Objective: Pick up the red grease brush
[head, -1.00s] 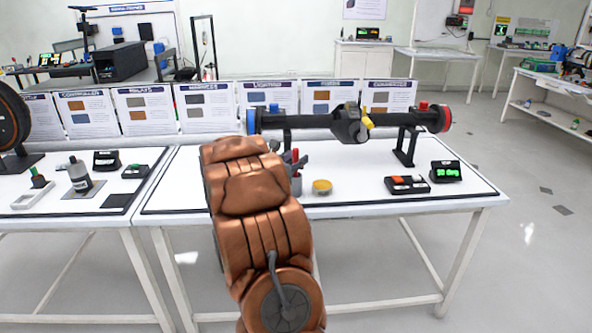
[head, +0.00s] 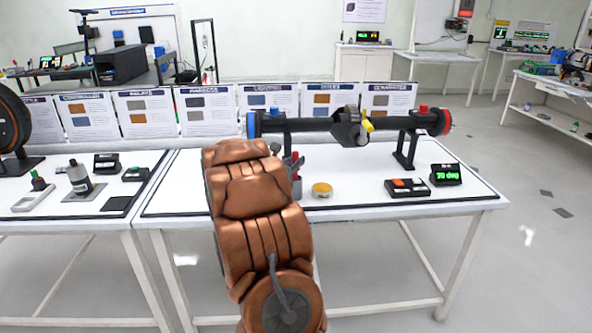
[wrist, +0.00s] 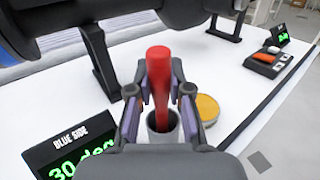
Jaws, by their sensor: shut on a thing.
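The red grease brush (wrist: 159,75) stands upright in the wrist view, its lower end inside a grey cup (wrist: 153,136). My gripper (wrist: 159,95) has its two fingers on either side of the brush and is shut on it. The brush's bristles are hidden in the cup. In the head view the cup (head: 297,187) shows just right of my copper-coloured arm, which hides part of the gripper.
A yellow-topped round tin (head: 322,190) stands right of the cup. The dark axle (head: 300,124) on stands runs behind and above. A "BLUE SIDE" display (wrist: 75,150) is at lower left in the wrist view. A black box with an orange button (head: 407,187) sits farther right.

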